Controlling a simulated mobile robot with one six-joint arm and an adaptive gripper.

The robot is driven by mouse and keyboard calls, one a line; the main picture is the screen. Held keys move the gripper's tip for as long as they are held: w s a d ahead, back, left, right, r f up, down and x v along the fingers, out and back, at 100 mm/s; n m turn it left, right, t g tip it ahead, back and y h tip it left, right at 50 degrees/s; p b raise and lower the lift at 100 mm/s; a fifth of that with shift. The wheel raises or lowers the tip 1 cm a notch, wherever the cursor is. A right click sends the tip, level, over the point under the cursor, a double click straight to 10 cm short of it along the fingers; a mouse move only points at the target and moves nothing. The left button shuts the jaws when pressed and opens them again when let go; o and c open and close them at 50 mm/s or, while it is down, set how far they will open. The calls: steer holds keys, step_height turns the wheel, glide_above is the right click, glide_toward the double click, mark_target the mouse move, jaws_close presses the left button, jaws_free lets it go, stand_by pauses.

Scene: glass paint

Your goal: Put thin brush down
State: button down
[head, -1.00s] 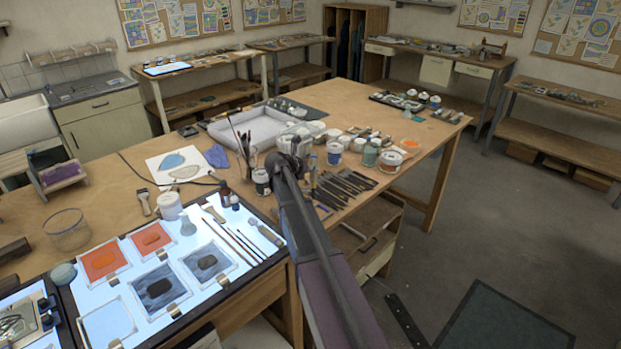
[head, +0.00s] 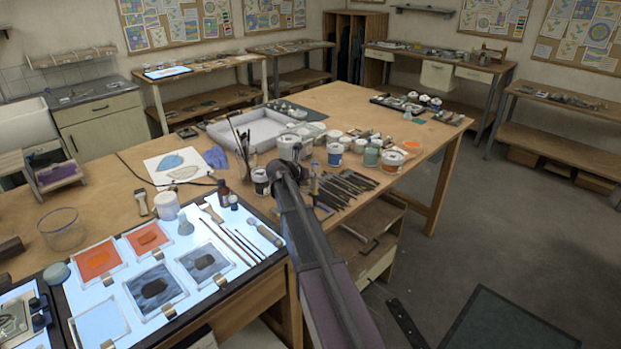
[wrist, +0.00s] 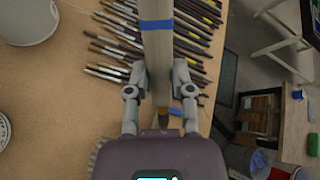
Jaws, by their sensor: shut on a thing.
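In the wrist view, my gripper (wrist: 160,72) is shut on the thin brush (wrist: 157,48). The brush has a pale handle with a blue band and stands out forward between the fingers. A brown end shows below the fingertips. Behind it, several dark-handled tools (wrist: 110,50) lie in a row on the wooden table (wrist: 85,120); I cannot tell the gap between them and the brush.
Jars and pots (head: 371,156) stand behind the tool row. A cup of upright brushes (head: 246,160) stands left of the arm. A lit panel (head: 190,313) holds glass pieces and slim brushes (head: 238,247). Bare table lies at the far right (head: 440,140).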

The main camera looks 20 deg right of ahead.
steer(key=shift+c, duration=2.4)
jaws_free()
steer(key=shift+f, duration=0.1)
steer(key=shift+s+a+r+p, duration=0.15)
steer(key=shift+a+r+p, duration=0.15)
steer(key=shift+r+p, duration=0.2)
steer(key=p+v, duration=0.5)
steer(key=v, duration=0.6)
steer(key=shift+p, duration=0.3)
steer(key=shift+s+a+f, duration=0.1)
